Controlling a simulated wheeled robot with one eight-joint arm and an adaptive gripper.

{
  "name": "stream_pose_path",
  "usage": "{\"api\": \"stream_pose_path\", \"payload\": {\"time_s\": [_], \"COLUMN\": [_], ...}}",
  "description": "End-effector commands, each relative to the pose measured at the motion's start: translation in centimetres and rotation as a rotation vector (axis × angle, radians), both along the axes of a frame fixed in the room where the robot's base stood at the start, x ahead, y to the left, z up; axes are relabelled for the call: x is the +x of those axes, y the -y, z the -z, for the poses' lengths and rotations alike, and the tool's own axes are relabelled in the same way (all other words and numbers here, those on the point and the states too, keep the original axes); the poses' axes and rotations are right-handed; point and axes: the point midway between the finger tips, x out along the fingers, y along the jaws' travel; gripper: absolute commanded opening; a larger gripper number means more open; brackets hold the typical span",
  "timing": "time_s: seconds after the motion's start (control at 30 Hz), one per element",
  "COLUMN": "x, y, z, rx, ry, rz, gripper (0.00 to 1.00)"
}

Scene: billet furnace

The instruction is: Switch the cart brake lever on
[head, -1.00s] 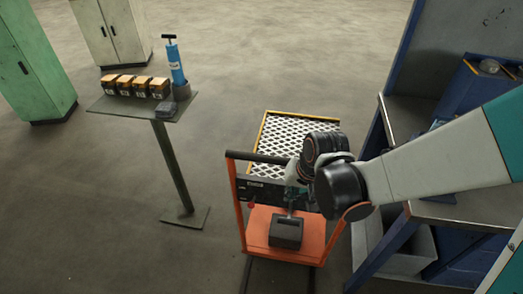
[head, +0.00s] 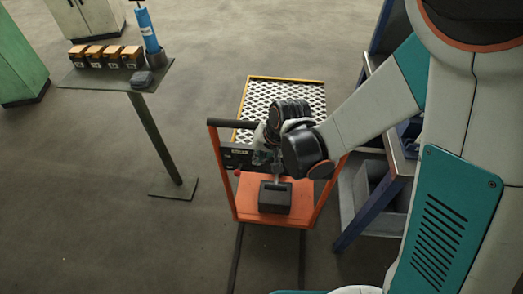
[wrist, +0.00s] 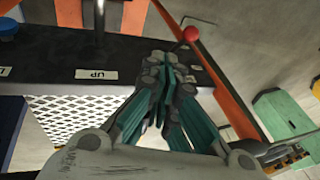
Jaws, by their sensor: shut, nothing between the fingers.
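The orange cart (head: 247,207) stands ahead of me, with a dark panel (head: 236,157) under its handle bar. A small red knob (head: 237,173) shows at the panel's lower edge; it also shows in the wrist view (wrist: 191,33), on a thin stem. I take it as the end of the brake lever; its setting is unclear. My gripper (head: 266,158) is at the panel, right of the knob in the head view. In the wrist view, my gripper (wrist: 165,72) is shut and empty, its tips close to the knob's stem. I cannot tell whether they touch.
A white "UP" label (wrist: 97,74) is on the panel. A dark box (head: 275,197) sits on the cart's orange deck, with a mesh platform (head: 284,97) behind. A side table (head: 143,75) with boxes and a blue cylinder stands left. A blue-framed bench (head: 367,206) is close on the right.

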Motion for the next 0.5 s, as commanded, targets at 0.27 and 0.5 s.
{"api": "stream_pose_path", "payload": {"time_s": [0.27, 0.5], "x": [0.8, 0.5], "y": [-2.3, -4.2], "z": [4.5, 5.5], "rx": [0.001, 0.000], "ry": [0.000, 0.000], "rz": [-0.004, -0.002], "gripper": [0.00, 0.00]}}
